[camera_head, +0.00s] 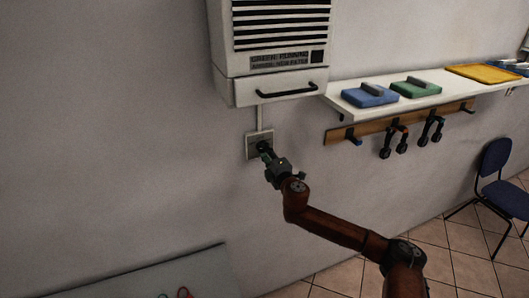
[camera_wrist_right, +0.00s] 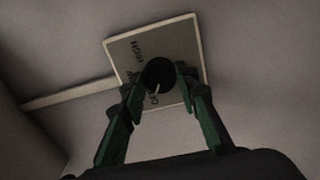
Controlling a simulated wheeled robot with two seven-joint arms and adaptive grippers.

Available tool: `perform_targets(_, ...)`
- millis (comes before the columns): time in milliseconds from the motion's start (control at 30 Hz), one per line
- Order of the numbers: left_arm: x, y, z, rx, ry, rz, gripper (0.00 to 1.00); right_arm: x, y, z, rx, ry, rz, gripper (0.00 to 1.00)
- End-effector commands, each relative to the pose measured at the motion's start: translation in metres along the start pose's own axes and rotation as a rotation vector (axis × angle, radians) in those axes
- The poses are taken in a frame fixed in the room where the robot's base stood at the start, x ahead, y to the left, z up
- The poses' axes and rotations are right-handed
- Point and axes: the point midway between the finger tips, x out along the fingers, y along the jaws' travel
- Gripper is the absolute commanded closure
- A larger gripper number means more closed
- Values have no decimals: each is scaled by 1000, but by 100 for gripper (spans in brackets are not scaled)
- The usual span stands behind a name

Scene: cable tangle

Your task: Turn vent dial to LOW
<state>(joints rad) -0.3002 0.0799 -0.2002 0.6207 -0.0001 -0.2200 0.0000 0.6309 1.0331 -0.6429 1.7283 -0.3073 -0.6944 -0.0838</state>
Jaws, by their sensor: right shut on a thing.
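The vent dial (camera_wrist_right: 158,74) is a round black knob with a pale pointer line, on a pale square wall plate (camera_wrist_right: 185,34). In the wrist view the word HIGH shows on the plate above the dial; other lettering is partly hidden by the dial and fingers. In the head view the plate (camera_head: 251,153) is on the wall below the vent unit. My right gripper (camera_wrist_right: 158,80) has its green-sided fingers shut on the dial, one on each side. It also shows at the plate in the head view (camera_head: 266,151). My left gripper is not in view.
The white vent unit (camera_head: 225,50) with a black-handled drawer hangs above the plate. A white shelf (camera_head: 440,87) with blue, green and yellow items and a wooden hook rail (camera_head: 365,131) are at right. A blue chair (camera_head: 500,185) stands farther right. The wall left of the plate is bare.

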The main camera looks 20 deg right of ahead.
Motion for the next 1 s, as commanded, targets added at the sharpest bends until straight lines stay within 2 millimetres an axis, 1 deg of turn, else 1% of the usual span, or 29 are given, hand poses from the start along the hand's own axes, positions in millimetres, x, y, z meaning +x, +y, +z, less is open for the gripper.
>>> perform_targets(267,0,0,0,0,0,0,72,0,-2,-1,129,0,-2,96)
perform_targets(567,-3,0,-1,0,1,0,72,0,-2,-1,395,1,-3,96)
perform_targets(1000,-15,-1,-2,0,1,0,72,0,-1,-1,788,-1,-3,96)
